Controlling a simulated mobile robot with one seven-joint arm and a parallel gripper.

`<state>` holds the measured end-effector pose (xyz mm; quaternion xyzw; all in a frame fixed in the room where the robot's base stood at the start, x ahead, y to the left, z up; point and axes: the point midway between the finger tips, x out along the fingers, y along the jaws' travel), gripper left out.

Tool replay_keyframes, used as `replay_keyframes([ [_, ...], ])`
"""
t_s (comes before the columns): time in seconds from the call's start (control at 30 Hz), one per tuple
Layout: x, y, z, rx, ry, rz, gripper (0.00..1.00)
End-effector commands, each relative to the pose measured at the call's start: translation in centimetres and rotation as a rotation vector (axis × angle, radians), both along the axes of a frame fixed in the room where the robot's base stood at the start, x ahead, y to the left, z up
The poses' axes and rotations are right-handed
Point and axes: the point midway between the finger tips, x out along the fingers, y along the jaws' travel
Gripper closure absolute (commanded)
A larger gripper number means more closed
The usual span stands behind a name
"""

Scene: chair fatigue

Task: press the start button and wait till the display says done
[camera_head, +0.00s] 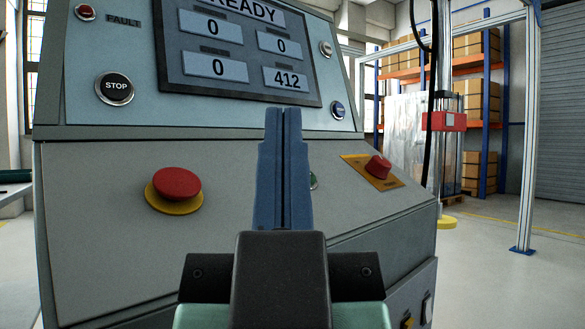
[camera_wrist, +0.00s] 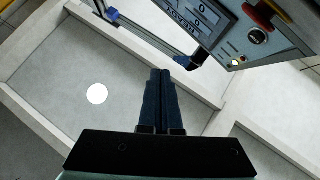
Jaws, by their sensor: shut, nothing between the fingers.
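The display (camera_head: 245,60) on the grey console reads READY, above boxes showing 0, 0, 0 and 412. It also shows, tilted and partly cut off, in the wrist view (camera_wrist: 217,32). A green button (camera_head: 313,181) on the lower sloped panel is mostly hidden behind my gripper; its label cannot be read, so I cannot tell if it is the start button. My gripper (camera_head: 283,112) has its blue fingers shut and empty, pointing up in front of the console. In the wrist view the fingers (camera_wrist: 160,72) appear apart from the console.
A red mushroom button (camera_head: 176,186) is left of my gripper, and a red knob (camera_head: 378,168) on a yellow plate is right. Open floor (camera_head: 500,270) lies right.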

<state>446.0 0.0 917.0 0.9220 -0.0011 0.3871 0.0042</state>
Motion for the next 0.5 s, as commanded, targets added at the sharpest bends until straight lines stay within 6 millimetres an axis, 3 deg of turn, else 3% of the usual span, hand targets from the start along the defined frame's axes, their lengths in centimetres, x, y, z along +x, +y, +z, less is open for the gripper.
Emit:
replay_keyframes([
  [0.2, 2.9, -0.3, 3.0, -0.026, 0.084, -0.02, 1.0],
  [0.5, 7.3, -1.0, 5.2, -0.07, 0.223, -0.049, 1.0],
])
